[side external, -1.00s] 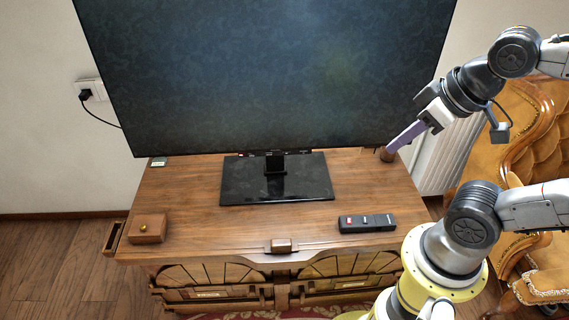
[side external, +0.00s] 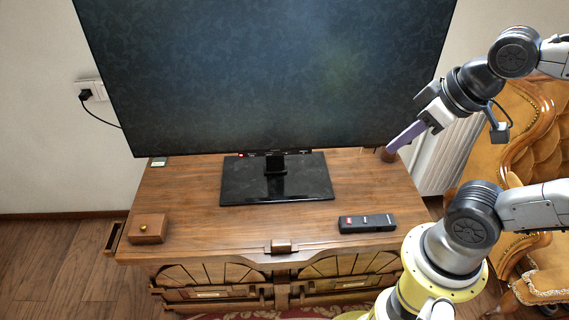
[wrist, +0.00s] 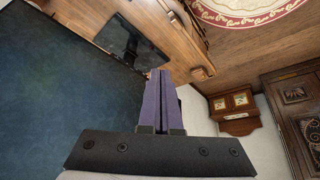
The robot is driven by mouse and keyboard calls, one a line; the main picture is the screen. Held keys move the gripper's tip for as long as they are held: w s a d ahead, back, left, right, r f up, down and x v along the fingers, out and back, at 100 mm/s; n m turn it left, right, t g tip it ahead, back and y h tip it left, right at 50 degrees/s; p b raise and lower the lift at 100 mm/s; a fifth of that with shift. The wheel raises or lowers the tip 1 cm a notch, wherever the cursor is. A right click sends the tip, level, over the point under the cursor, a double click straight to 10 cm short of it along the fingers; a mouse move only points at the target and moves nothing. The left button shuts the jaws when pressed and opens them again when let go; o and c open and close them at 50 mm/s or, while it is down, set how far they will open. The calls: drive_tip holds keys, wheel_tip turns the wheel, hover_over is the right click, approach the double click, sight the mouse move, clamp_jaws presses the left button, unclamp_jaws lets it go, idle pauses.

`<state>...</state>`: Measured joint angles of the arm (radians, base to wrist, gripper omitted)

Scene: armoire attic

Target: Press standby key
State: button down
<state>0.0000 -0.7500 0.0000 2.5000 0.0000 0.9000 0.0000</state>
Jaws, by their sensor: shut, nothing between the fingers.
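The television (side external: 265,75) stands on a wooden cabinet, with its dark screen facing the side camera. A small red spot (side external: 241,155) shows at its lower edge, left of the stand. A black remote (side external: 367,223) with a red key (side external: 349,221) lies on the cabinet's front right. I cannot tell which red mark is the standby key. My gripper (side external: 389,154) has purple fingers, shut and empty, beside the screen's lower right corner and well above and behind the remote in the picture. In the wrist view the shut fingers (wrist: 162,77) point past the screen (wrist: 60,100).
The cabinet top (side external: 200,185) holds the black stand base (side external: 300,185) and a small wooden box (side external: 147,229) at left. A dark brown item (side external: 387,156) is near my fingertips, partly hidden. An orange armchair (side external: 535,130) stands at right. The cabinet's front middle is mostly clear.

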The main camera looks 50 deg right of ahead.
drive_tip(key=w+r+m+t, duration=0.1)
drive_tip(key=w+r+t, duration=0.4)
drive_tip(key=w, duration=0.5)
drive_tip(key=w+r+m+t, duration=0.1)
drive_tip(key=w+r+t, duration=0.2)
drive_tip(key=w+r, duration=0.55)
drive_tip(key=w+f+m+t, duration=0.1)
drive_tip(key=w+f, duration=0.2)
drive_tip(key=w, duration=0.6)
drive_tip(key=w+f+m+t, duration=0.1)
drive_tip(key=w+f, duration=0.3)
drive_tip(key=w, duration=0.4)
drive_tip(key=w+f+m+h, duration=0.1)
drive_tip(key=w+f, duration=0.3)
drive_tip(key=f, duration=0.6)
drive_tip(key=w+f+h, duration=0.1)
drive_tip(key=w+f, duration=0.2)
drive_tip(key=f, duration=0.7)
drive_tip(key=s+a+f+g, duration=0.1)
drive_tip(key=s+f, duration=0.1)
drive_tip(key=f, duration=0.8)
drive_tip(key=s+f+g, duration=0.2)
drive_tip(key=s+f, duration=0.1)
drive_tip(key=f, duration=0.7)
drive_tip(key=shift+s+a+f+n+y, duration=0.15)
drive_tip(key=shift+a+f+n+y, duration=0.15)
drive_tip(key=shift+a+f+n, duration=0.1)
